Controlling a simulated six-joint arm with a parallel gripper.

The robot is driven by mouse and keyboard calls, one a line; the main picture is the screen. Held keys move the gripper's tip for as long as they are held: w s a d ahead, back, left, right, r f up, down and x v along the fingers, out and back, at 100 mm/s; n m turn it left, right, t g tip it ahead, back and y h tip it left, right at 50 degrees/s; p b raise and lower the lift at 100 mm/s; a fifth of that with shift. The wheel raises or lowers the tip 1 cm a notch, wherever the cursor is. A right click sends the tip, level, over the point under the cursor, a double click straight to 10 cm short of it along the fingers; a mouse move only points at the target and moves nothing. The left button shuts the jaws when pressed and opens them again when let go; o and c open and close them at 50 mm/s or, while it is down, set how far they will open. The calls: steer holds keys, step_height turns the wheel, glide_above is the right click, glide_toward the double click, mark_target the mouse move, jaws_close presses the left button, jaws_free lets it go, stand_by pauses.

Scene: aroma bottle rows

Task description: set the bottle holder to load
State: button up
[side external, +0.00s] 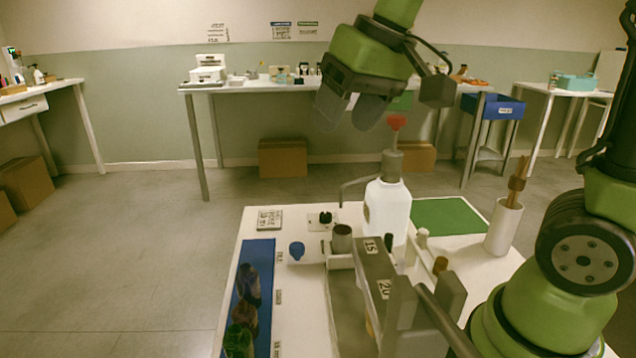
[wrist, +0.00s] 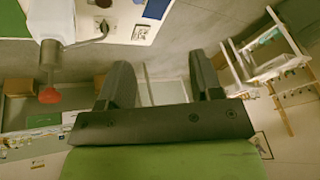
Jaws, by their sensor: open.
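The bottle holder appears to be the small grey cup (side external: 342,238) on a pale carriage, with a blue knob (side external: 297,250) at its left. The knob is nearest the farthest of several printed labels (side external: 278,257) beside the blue strip; their small text is hard to read. My gripper (side external: 350,115) is open and empty, high above the table's far edge, well above and behind the holder. In the wrist view its two dark fingers (wrist: 160,78) are apart with nothing between them. I cannot make out the holder in the wrist view.
A white dispenser bottle (side external: 388,208) with a red top (side external: 397,121) stands close below right of my gripper; it also shows in the wrist view (wrist: 52,20). Dark bottles (side external: 246,284) stand on the blue strip (side external: 262,250). A green mat (side external: 450,216) lies right.

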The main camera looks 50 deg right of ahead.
steer(key=w+d+f+n+g, duration=0.1)
steer(key=w+d+f+g, duration=0.1)
steer(key=w+f, duration=0.5)
steer(key=n+g+h, duration=0.1)
steer(key=g, duration=0.1)
glide_above(297, 245)
step_height(297, 245, down, 13)
steer(key=shift+r, duration=0.2)
step_height(297, 245, down, 9)
steer(key=shift+f, duration=0.15)
